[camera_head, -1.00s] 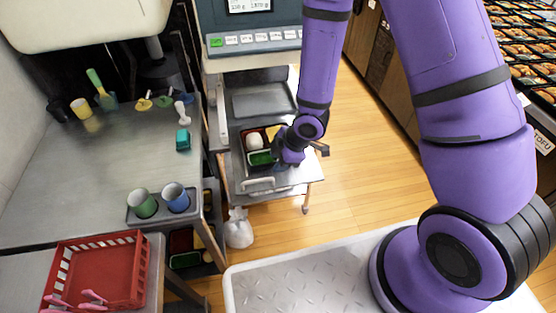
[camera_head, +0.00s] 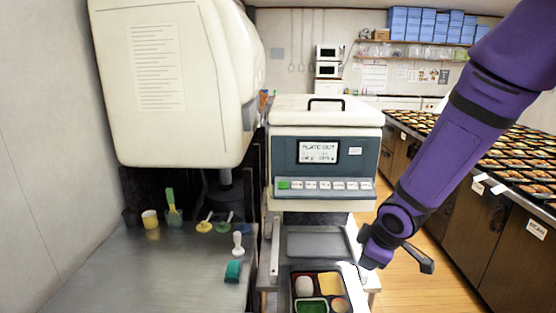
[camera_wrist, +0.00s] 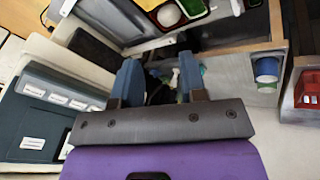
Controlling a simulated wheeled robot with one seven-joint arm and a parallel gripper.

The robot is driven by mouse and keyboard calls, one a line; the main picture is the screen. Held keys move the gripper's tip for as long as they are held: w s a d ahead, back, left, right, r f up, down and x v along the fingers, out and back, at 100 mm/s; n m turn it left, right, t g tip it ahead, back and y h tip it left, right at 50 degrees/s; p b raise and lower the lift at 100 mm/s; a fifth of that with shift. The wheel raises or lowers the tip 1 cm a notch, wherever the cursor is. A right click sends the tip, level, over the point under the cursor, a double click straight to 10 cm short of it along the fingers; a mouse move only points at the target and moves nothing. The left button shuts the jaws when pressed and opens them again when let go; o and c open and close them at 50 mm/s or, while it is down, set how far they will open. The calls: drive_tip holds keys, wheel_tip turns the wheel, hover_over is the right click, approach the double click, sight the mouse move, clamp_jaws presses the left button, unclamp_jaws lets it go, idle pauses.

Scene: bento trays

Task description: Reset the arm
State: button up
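My purple arm comes in from the right in the head view, with its wrist beside the weighing machine. My gripper shows in the wrist view (camera_wrist: 158,78) with its two blue fingers apart and nothing visible held between them. In the head view, the fingertips are hard to make out. The bento tray (camera_head: 314,297) is on the cart below and left of my wrist. It holds a white round piece, a yellow piece and a green compartment. Part of the tray (camera_wrist: 183,22) shows at the top of the wrist view, apart from the fingers.
The machine (camera_head: 325,155) stands behind the cart. A steel counter (camera_head: 150,265) at left holds cups, utensils and a teal block (camera_head: 233,271). Long counters with many bento trays (camera_head: 510,160) run along the right. Wooden floor is open between.

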drive_tip(key=s+d+r+m+h, duration=0.1)
drive_tip(key=s+d+r+m, duration=0.25)
drive_tip(key=r, duration=0.45)
drive_tip(key=s+d+r+m+h, duration=0.1)
drive_tip(key=s+d+r+m, duration=0.3)
drive_tip(key=r, duration=0.4)
drive_tip(key=s+r+m, duration=0.2)
drive_tip(key=s+r, duration=0.2)
drive_tip(key=s, duration=0.3)
drive_tip(key=s+d+r+m+y, duration=0.1)
drive_tip(key=s+r+m, duration=0.2)
drive_tip(key=s, duration=0.5)
drive_tip(key=shift+d+r+t, duration=0.15)
drive_tip(key=shift+r+t, duration=0.15)
drive_tip(key=shift+r, duration=0.45)
